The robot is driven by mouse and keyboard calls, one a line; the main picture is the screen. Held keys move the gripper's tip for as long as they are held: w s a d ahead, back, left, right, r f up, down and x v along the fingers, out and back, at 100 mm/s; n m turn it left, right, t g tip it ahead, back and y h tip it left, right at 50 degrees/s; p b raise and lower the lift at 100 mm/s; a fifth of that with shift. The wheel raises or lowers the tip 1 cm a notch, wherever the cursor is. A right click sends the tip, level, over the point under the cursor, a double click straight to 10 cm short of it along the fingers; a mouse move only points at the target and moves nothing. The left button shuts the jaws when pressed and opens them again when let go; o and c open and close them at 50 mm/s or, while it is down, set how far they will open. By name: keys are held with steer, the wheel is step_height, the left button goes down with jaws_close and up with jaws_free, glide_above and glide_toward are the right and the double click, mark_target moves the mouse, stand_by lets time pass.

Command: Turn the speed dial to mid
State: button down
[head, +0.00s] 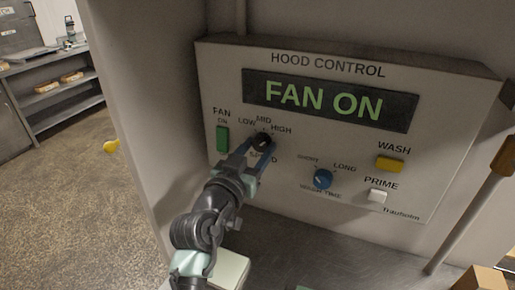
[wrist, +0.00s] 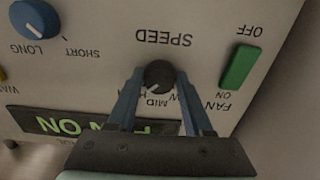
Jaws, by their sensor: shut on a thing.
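The black speed dial (head: 262,142) is on the hood control panel, under the LOW, MID and HIGH labels. In the wrist view, which is upside down, the dial (wrist: 159,74) sits between my two blue fingers. My gripper (head: 259,148) is shut on it, one finger on each side; it also shows in the wrist view (wrist: 160,72). A pale pointer mark on the dial leans to the lower left in the wrist view, toward the HIGH side of MID. The fingers partly cover the LOW and HIGH labels there.
The panel display (head: 330,98) reads FAN ON. A green fan switch (head: 222,138) is left of the dial. A blue wash-time dial (head: 322,179), a yellow wash button (head: 390,164) and a white prime button (head: 377,196) are to the right. A metal counter lies below.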

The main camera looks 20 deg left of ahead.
steer(key=shift+n, duration=0.3)
steer(key=n, duration=0.4)
steer(key=shift+d, duration=0.1)
steer(key=shift+n+p, duration=0.3)
steer(key=shift+n, duration=1.7)
steer(key=shift+c, duration=1.5)
jaws_free()
steer(key=shift+s, duration=0.1)
steer(key=s+b, duration=0.3)
steer(key=s, duration=0.9)
steer(key=shift+s+a, duration=0.25)
steer(key=shift+s, duration=0.15)
